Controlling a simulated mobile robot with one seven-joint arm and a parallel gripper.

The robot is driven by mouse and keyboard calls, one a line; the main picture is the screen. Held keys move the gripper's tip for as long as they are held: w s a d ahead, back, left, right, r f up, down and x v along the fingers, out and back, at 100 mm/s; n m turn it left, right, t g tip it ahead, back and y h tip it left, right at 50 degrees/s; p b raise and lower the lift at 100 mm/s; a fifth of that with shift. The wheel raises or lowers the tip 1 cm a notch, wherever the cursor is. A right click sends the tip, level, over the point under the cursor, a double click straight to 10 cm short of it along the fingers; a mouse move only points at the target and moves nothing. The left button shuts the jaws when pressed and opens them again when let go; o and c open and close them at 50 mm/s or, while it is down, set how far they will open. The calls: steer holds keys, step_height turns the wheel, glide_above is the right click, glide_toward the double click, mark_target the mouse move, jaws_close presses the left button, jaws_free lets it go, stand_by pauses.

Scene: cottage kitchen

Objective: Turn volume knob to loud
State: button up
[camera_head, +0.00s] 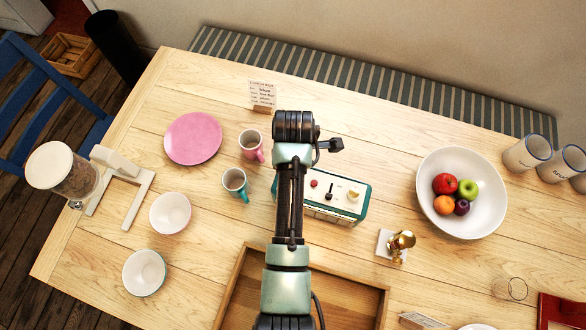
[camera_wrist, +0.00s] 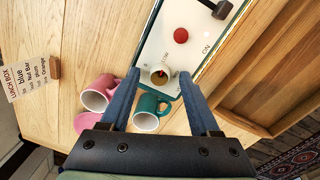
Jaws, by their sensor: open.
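A control box with a white top and teal rim stands on the table in the head view (camera_head: 318,201), partly hidden by my arm. It carries a red button (camera_head: 314,183), a black lever (camera_head: 330,188) and a cream knob (camera_head: 353,195). In the wrist view, the box's panel (camera_wrist: 203,62) shows a round pale dial with a red mark (camera_wrist: 160,77), the red button (camera_wrist: 181,35) and the lever (camera_wrist: 220,9). My gripper (camera_wrist: 159,73) is open, its fingertips on either side of the dial. Contact cannot be told. Small lettering by the dial is hard to read.
A pink mug (camera_head: 251,144) and a teal mug (camera_head: 235,184) stand left of the box. A wooden tray (camera_head: 374,307) lies in front. A brass bell-like object (camera_head: 399,243) and a fruit bowl (camera_head: 483,222) are to the right. A note card (camera_head: 262,94) stands behind.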

jaws_close()
stand_by(0.3)
